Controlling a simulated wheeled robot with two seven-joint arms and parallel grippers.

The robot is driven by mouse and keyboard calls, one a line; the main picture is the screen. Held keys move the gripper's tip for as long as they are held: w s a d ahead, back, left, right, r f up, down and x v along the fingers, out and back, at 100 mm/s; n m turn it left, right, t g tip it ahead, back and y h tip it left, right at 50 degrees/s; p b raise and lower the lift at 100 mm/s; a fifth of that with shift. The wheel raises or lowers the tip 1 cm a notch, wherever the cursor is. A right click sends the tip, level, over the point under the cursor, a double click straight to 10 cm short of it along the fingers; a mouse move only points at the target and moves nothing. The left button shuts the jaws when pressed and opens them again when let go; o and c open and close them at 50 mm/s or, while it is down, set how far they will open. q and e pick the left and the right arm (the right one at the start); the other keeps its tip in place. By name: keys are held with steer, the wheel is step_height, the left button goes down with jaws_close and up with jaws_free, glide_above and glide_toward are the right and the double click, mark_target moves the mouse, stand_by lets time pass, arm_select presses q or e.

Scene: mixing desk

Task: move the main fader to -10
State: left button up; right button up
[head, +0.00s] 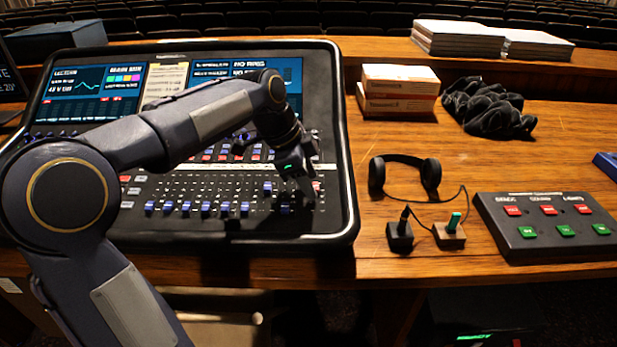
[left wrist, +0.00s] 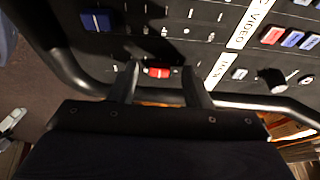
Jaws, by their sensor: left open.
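The mixing desk (head: 340,130) fills the left half of the head view, with a row of blue fader caps (head: 186,207) along its front. My left gripper (head: 308,197) is over the desk's front right corner, fingers pointing down. In the left wrist view, a red fader cap (left wrist: 158,72), likely the main fader, sits between the open fingertips (left wrist: 160,74). Gaps show on both sides of the cap. In the head view my gripper largely hides this spot, and the scale marks there cannot be read. A blue cap (left wrist: 97,20) stands apart from the fingers. My right gripper is not in view.
The desk's raised black rim (left wrist: 70,72) runs close to the fingers. Right of the desk are headphones (head: 404,172), two small switch boxes (head: 449,234), a button panel (head: 545,222), white-and-red boxes (head: 398,90) and a black cloth (head: 488,107). Bare wood lies between them.

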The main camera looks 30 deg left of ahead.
arm_select(q)
steer(key=p+v, duration=0.1)
steer(key=v, duration=0.6)
steer(key=shift+r, duration=0.35)
steer(key=shift+a, duration=0.1)
steer(key=s+d+r+n+t+p, duration=0.1)
steer(key=s+d+r+n+p, duration=0.1)
steer(key=s+n+p, duration=0.75)
steer(key=s+d+f+n+p, duration=0.1)
steer(key=s+d+f+n, duration=0.1)
steer(key=s, duration=0.4)
steer(key=s+d+f+n+t+p, duration=0.1)
steer(key=s+d+f+n, duration=0.1)
steer(key=s, duration=0.5)
steer(key=shift+d+f+n+t, duration=0.2)
steer(key=shift+f+n+t, duration=0.1)
steer(key=shift+f+n, duration=0.3)
steer(key=shift+r, duration=0.1)
steer(key=shift+c, duration=0.8)
steer(key=shift+s+a, duration=0.1)
